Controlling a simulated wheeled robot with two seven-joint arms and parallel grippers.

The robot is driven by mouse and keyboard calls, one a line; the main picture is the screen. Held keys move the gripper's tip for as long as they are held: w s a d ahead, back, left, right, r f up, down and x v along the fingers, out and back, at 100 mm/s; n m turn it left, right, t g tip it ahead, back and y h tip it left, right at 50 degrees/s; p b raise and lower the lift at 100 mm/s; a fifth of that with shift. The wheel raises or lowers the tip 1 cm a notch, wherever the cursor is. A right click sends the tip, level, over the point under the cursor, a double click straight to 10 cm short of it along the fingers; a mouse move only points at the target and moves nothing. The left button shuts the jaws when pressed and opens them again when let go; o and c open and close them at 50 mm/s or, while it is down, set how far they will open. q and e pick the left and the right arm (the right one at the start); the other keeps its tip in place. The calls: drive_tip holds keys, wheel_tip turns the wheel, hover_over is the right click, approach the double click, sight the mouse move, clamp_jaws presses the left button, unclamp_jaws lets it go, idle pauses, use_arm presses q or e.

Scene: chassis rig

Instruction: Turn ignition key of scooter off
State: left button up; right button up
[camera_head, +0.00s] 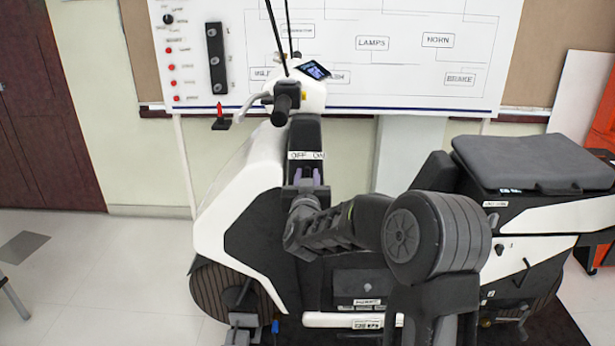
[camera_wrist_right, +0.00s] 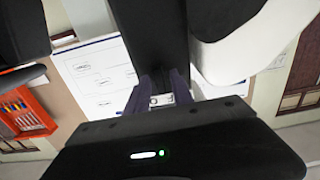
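The white and black scooter (camera_head: 228,200) stands side-on in the head view, its handlebar and lit display at the top. A small white OFF/ON label (camera_head: 306,155) marks the ignition spot on its dark front column. My right gripper (camera_head: 308,172) is at the column just below this label, its two purple fingers apart. In the right wrist view the fingers (camera_wrist_right: 161,88) stand on either side of a small pale piece (camera_wrist_right: 162,99); I cannot tell whether this is the key or the label. The key itself is not clearly visible, nor is any contact. My left gripper is not in view.
A white wiring board (camera_head: 400,70) with labelled boxes stands behind the scooter. The dark seat (camera_head: 530,160) is at the right. A red rack (camera_head: 603,125) stands at the far right edge. The floor (camera_head: 110,260) left of the scooter is mostly clear.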

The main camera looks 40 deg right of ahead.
drive_tip(key=shift+o, duration=0.4)
drive_tip(key=shift+s+a, duration=0.1)
drive_tip(key=shift+s, duration=0.1)
drive_tip(key=b+v, duration=0.1)
drive_tip(key=v, duration=0.6)
drive_tip(key=shift+a, duration=0.15)
drive_tip(key=shift+s, duration=0.1)
